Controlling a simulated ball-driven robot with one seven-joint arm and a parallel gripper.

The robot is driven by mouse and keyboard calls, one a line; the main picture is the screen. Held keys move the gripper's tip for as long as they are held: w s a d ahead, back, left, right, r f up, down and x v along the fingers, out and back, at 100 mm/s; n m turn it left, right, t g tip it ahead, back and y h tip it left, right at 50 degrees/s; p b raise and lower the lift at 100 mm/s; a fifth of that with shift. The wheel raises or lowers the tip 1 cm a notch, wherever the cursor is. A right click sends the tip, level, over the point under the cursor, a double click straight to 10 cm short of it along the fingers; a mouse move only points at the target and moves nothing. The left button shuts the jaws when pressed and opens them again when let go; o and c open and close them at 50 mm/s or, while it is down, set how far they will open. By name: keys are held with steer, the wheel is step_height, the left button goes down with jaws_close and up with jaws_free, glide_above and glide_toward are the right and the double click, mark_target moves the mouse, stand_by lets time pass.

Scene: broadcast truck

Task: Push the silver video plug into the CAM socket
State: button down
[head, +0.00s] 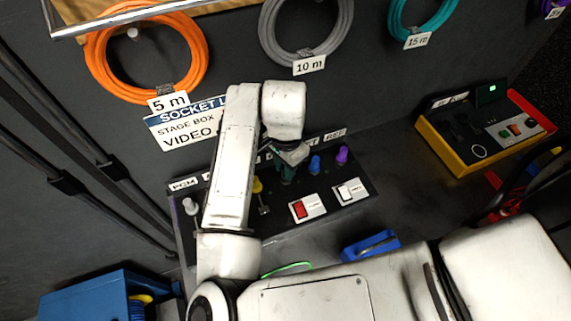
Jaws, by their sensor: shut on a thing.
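My gripper (286,178) is at the back row of the dark socket panel (340,219), pointing down at it. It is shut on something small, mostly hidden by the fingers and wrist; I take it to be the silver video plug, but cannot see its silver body. I cannot tell whether it touches a socket. Small white labels run along the panel's back edge; I cannot read which one says CAM, and my arm covers several. A short green cable (287,268) shows in front of the panel.
Beside my gripper stand a blue plug (315,164) and a purple plug (342,155). A yellow plug (257,185) and white plug (190,206) are left. A red switch (300,209) and white switch (349,191) sit in front. A yellow-edged console (484,128) is at right.

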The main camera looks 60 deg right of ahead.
steer(key=shift+f, duration=0.15)
steer(key=c, duration=0.9)
jaws_free()
step_height(320, 180, up, 11)
steer(key=shift+b, duration=0.3)
steer(key=shift+f, duration=0.1)
steer(key=shift+a, duration=0.1)
